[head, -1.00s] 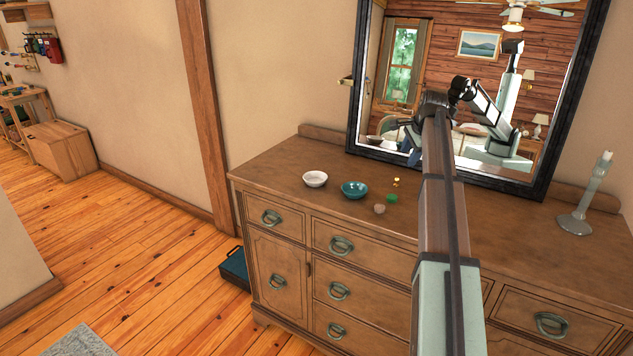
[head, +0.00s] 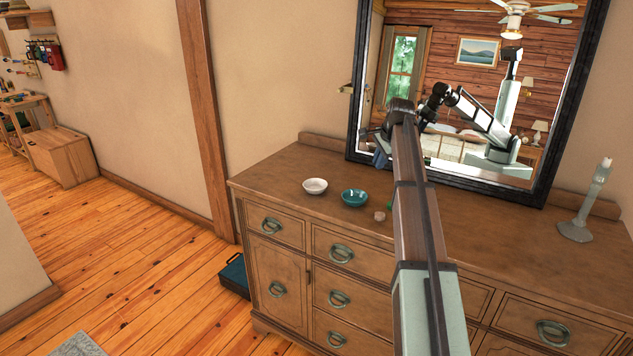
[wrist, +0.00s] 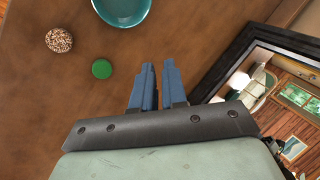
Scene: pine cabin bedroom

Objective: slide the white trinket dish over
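The white trinket dish (head: 315,186) sits on the left part of the wooden dresser top (head: 270,178) in the head view. It is not in the wrist view. My gripper (head: 381,160) is above the back of the dresser, in front of the mirror and to the right of the dish, apart from it. In the wrist view its two blue fingers (wrist: 158,66) point toward the teal bowl, with a narrow gap between them and nothing held.
A teal bowl (head: 354,198) stands just right of the dish; it also shows in the wrist view (wrist: 122,10). A speckled ball (wrist: 59,40) and a green disc (wrist: 102,69) lie near it. The mirror (head: 450,100) stands behind; a candlestick (head: 585,205) is at right.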

